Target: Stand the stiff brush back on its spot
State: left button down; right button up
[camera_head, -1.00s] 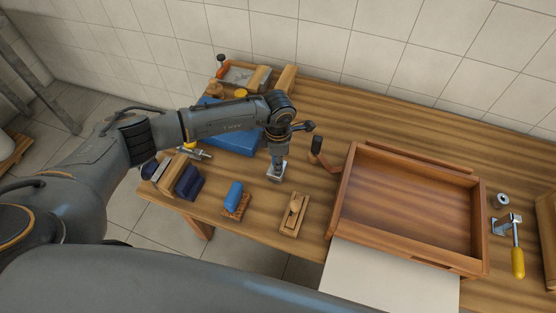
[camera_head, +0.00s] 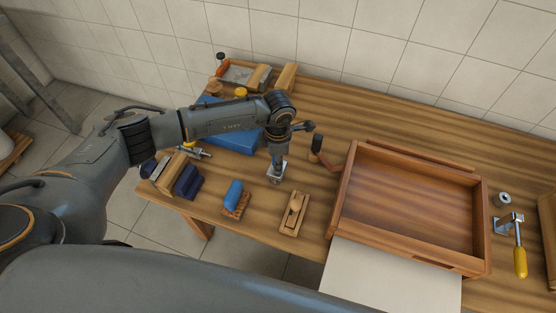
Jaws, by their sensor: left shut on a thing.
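My left gripper (camera_head: 277,163) points down over the front left part of the table. It is shut on a small grey thing, mostly hidden by the fingers. A small pale, metal-looking square (camera_head: 277,179) shows at the fingertips, at or just above the wood. I cannot tell whether the held thing is the stiff brush, or whether it touches the table. A blue rounded piece (camera_head: 233,193) lies on a brown wooden base (camera_head: 238,210) to the gripper's left. A wooden block with a knob (camera_head: 293,213) lies to its front right. My right gripper is not in view.
A large wooden tray (camera_head: 337,195) stands right of the gripper, with a dark upright handle (camera_head: 317,144) near its left corner. A yellow-handled tool (camera_head: 520,262) is at far right. Bare wood surrounds the gripper.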

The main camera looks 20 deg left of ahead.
pick_arm(q)
jog(key=shift+f+b, duration=0.5)
jog(key=shift+f, duration=0.15)
jog(key=c, duration=1)
grip_release()
jog(key=shift+c, duration=0.2)
jog(key=shift+r+p, duration=1.8)
jog(key=shift+r, duration=0.7)
jog(key=shift+r+p, duration=1)
jog(key=shift+r, duration=0.55)
